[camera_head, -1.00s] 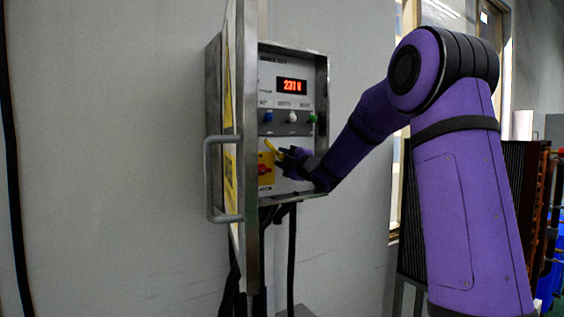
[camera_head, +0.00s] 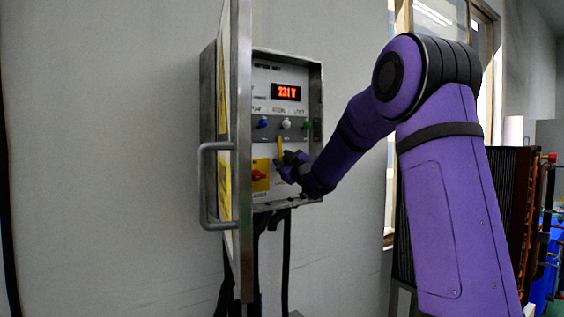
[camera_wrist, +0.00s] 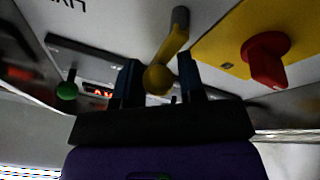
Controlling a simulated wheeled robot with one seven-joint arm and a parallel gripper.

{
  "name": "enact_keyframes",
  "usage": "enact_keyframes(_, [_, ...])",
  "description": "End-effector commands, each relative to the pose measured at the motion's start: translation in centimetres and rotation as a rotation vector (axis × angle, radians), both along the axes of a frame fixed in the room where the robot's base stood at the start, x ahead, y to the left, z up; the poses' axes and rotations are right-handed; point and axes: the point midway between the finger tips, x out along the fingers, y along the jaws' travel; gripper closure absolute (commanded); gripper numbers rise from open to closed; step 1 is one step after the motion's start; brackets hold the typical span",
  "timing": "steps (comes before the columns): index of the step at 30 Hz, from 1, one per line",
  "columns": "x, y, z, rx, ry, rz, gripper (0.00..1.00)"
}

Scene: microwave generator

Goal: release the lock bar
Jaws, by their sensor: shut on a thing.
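The lock bar is a yellow lever (camera_head: 281,147) on the panel inside the open metal box. It stands nearly upright, right of the yellow plate with the red switch (camera_head: 258,175). In the wrist view the lock bar (camera_wrist: 175,42) runs from a grey pivot to a rounded yellow end. My gripper (camera_head: 283,165) is at the bar's lower part in the head view. In the wrist view my gripper (camera_wrist: 158,82) has a dark finger on each side of the rounded end and is shut on it. The exact contact is dim.
The open box door (camera_head: 240,150) with its grey handle (camera_head: 205,185) stands left of the panel. A red display (camera_head: 286,92) and blue, white and green knobs (camera_head: 285,124) are above the bar. A dark finned unit (camera_head: 515,210) stands at right.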

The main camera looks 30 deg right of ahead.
Motion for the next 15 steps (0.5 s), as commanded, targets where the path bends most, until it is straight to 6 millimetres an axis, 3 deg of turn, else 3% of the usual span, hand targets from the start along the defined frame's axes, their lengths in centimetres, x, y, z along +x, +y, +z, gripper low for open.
enact_keyframes(15, [-0.07,-0.83,0.54,0.034,-0.009,-0.013,1.00])
